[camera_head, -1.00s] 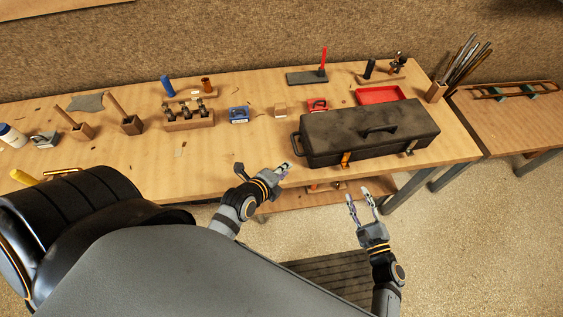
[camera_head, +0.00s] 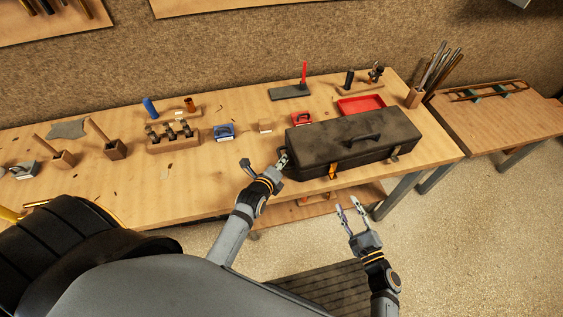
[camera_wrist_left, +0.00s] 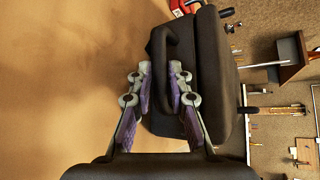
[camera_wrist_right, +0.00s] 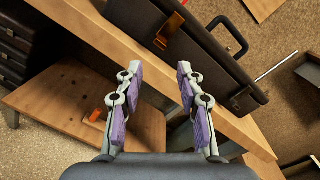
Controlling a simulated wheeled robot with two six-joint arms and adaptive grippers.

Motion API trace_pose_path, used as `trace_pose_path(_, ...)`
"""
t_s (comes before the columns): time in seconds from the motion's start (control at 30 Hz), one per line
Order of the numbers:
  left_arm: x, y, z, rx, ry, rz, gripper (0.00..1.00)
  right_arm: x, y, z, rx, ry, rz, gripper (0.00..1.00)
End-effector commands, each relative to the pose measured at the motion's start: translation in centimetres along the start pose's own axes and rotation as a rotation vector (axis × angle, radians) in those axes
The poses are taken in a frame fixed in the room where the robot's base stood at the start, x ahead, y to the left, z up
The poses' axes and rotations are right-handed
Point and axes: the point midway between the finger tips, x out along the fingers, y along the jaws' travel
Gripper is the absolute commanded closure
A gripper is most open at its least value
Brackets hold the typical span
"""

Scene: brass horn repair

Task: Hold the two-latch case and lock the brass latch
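The black two-latch case (camera_head: 350,140) lies closed-lidded near the bench's front edge. Its brass latch (camera_head: 333,171) is on the front face, left; it also shows in the right wrist view (camera_wrist_right: 169,31). A darker latch (camera_head: 394,154) is further right. I cannot tell whether either is fastened. My left gripper (camera_head: 283,160) is at the case's left end. Its fingers stand on either side of the black side handle (camera_wrist_left: 162,45); whether they grip it is unclear. My right gripper (camera_head: 350,205) is open and empty, in front of the case and apart from it.
A red tray (camera_head: 361,105) and a small red item (camera_head: 302,118) are behind the case. A blue item (camera_head: 224,132) and a wooden block with several parts (camera_head: 173,140) stand to the left. A lower shelf (camera_wrist_right: 65,105) is under the bench.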

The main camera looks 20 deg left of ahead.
Motion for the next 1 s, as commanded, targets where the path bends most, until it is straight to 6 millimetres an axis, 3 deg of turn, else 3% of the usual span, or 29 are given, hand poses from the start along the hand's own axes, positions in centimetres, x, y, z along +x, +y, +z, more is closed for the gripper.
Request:
trace_pose_path(0.33,0.74,0.00,0.02,0.000,0.000,0.000,0.81,0.00,0.00,0.00,0.000,0.000,0.000,0.62)
trace_pose_path(0.5,0.73,0.01,0.01,0.000,0.000,0.000,1.00,0.00,0.00,0.00,0.000,0.000,0.000,0.62)
trace_pose_path(0.87,0.71,0.03,-0.01,-0.001,0.001,0.001,1.00,0.00,0.00,0.00,0.000,0.000,0.000,0.62)
trace_pose_path(1.0,0.71,0.04,-0.02,-0.001,0.001,0.001,1.00,0.00,0.00,0.00,0.000,0.000,0.000,0.80)
